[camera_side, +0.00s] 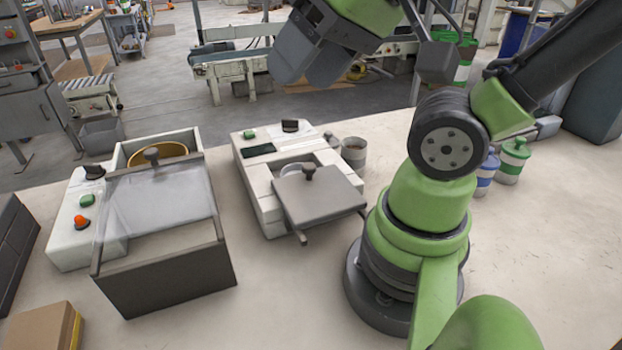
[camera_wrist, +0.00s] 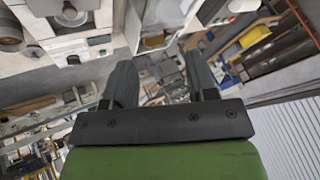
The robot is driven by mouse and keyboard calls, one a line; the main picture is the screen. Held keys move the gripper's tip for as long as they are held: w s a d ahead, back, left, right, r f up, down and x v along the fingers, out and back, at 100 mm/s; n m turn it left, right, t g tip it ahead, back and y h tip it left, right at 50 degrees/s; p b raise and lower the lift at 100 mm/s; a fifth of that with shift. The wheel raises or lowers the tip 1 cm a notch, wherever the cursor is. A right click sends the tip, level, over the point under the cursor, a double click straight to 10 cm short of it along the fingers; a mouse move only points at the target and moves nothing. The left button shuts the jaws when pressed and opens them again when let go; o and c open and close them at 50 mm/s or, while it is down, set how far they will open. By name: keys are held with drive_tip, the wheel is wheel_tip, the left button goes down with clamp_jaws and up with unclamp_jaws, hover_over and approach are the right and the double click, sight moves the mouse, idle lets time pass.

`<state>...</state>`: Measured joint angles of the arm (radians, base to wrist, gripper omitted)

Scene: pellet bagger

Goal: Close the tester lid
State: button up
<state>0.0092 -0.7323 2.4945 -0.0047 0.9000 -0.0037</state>
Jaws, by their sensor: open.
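Two white machines with lids stand on the bench; no label shows which is the tester. The smaller one (camera_side: 255,183), with a dark display and green button, has a grey lid (camera_side: 330,202) with a dark knob (camera_side: 309,173). This lid lies toward the front, leaving part of the opening and a round metal rim uncovered. The larger one (camera_side: 70,237) has a clear-panelled lid (camera_side: 165,205) with a knob, off a cavity holding a yellow bowl (camera_side: 158,153). My gripper (camera_wrist: 160,82) is open and empty, high above and behind the smaller machine, touching neither lid.
A grey cup (camera_side: 353,153) stands beside the smaller machine. Blue and green banded bottles (camera_side: 513,160) stand behind my arm. A cardboard box (camera_side: 42,325) lies at the front left. The bench (camera_side: 270,310) is clear in front of the smaller machine.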

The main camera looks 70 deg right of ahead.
drive_tip(key=w+d+f+m+g+h, duration=0.1)
drive_tip(key=w+d+f+g+h, duration=0.1)
drive_tip(key=w+d+f+g, duration=0.3)
drive_tip(key=g, duration=0.2)
approach(309, 165)
drive_tip(key=shift+m, duration=0.4)
wheel_tip(309, 165, down, 9)
drive_tip(key=shift+w+r, duration=0.1)
clamp_jaws()
